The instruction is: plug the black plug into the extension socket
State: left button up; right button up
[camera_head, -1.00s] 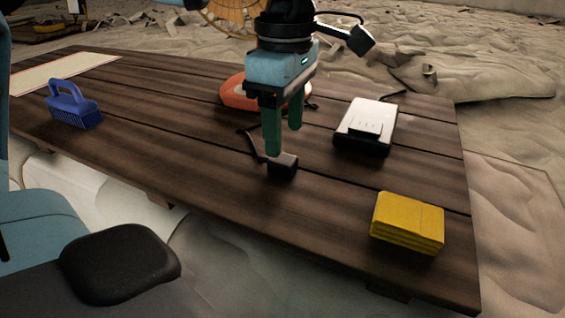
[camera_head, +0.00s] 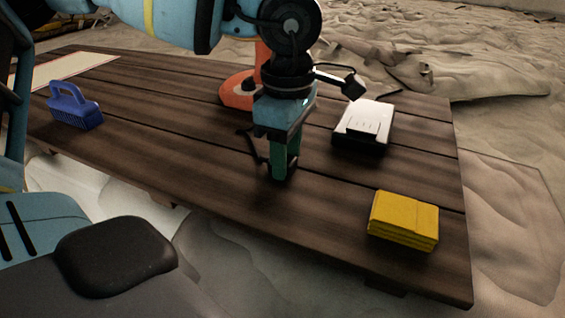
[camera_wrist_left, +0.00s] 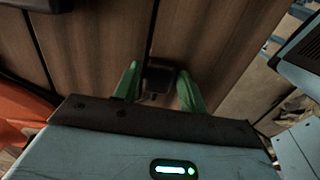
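The black plug (camera_wrist_left: 160,76) lies on the wooden table and shows between my left gripper's green fingers in the left wrist view. In the head view the fingers mostly hide it; its dark cord (camera_head: 249,140) runs off behind them. My left gripper (camera_head: 283,172) points down at the tabletop around the plug. In the wrist view its fingertips (camera_wrist_left: 158,74) are apart, one on each side of the plug, without a clear grip. A white box with a black front (camera_head: 365,123) stands to the right; I cannot tell whether it is the extension socket. My right gripper is not in view.
An orange round-based object (camera_head: 238,92) stands behind my left gripper. A yellow block (camera_head: 403,220) lies at the front right, and a blue brush (camera_head: 74,107) at the left. The table (camera_head: 190,150) is clear between brush and gripper.

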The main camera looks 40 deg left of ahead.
pick_arm(q)
jog(key=c, duration=0.5)
jog(key=shift+c, duration=0.5)
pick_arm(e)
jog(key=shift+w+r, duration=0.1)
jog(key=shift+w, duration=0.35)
pick_arm(q)
jog(key=shift+r, duration=0.1)
